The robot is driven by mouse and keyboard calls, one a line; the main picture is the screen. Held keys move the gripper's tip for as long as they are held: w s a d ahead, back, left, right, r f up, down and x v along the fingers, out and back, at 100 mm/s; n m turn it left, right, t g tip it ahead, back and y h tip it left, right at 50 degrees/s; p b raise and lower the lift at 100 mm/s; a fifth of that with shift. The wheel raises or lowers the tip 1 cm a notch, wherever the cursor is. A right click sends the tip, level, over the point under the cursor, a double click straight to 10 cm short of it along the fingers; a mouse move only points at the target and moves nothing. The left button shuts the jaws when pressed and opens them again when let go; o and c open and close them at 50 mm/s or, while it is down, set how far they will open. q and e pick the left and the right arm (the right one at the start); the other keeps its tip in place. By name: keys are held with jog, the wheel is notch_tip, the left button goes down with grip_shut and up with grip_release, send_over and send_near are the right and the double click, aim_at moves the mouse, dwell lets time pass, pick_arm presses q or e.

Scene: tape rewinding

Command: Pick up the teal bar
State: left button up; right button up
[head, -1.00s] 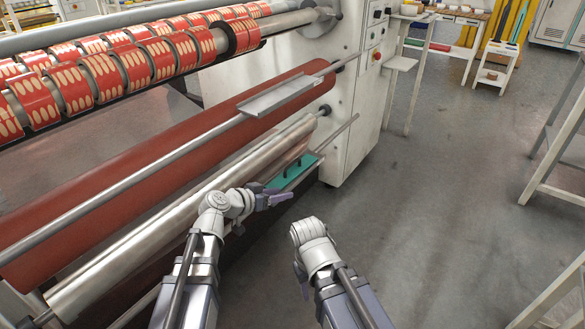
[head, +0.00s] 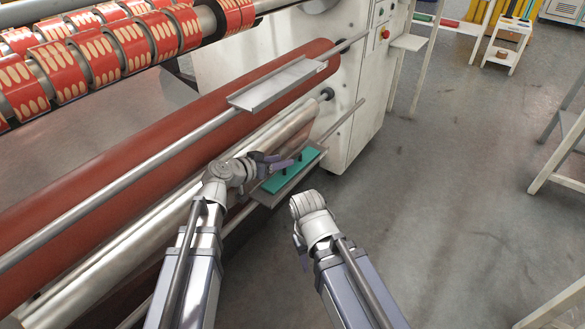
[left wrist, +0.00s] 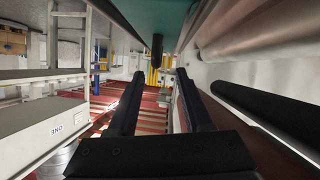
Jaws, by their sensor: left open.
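The teal bar (head: 287,173) lies on a narrow grey metal shelf (head: 266,200) low on the machine. Small dark pegs stand on the bar. My left gripper (head: 275,162) is at the bar's far left edge, overlapping it in the head view. In the left wrist view the open left gripper (left wrist: 157,72) is empty; a teal surface (left wrist: 140,18) fills the top, and a dark peg (left wrist: 157,48) shows between the fingertips. I cannot tell whether they touch it. My right gripper (head: 299,246) is mostly hidden under its wrist, right of the shelf.
A red roller (head: 150,145) and a silver roller (head: 120,240) run beside my left arm. An empty grey metal tray (head: 277,83) is above the teal bar. The white machine cabinet (head: 355,120) stands behind.

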aim_at(293, 158)
pick_arm(q)
jog(key=shift+w+d+f, duration=0.2)
jog(key=shift+w+d, duration=0.1)
jog(key=shift+d, duration=0.05)
jog(key=b+x, duration=0.2)
jog(key=x, duration=0.3)
jog(key=shift+d+f, duration=0.1)
jog(key=shift+d, duration=0.1)
jog(key=shift+s, duration=0.1)
jog(key=shift+c, duration=0.4)
grip_shut()
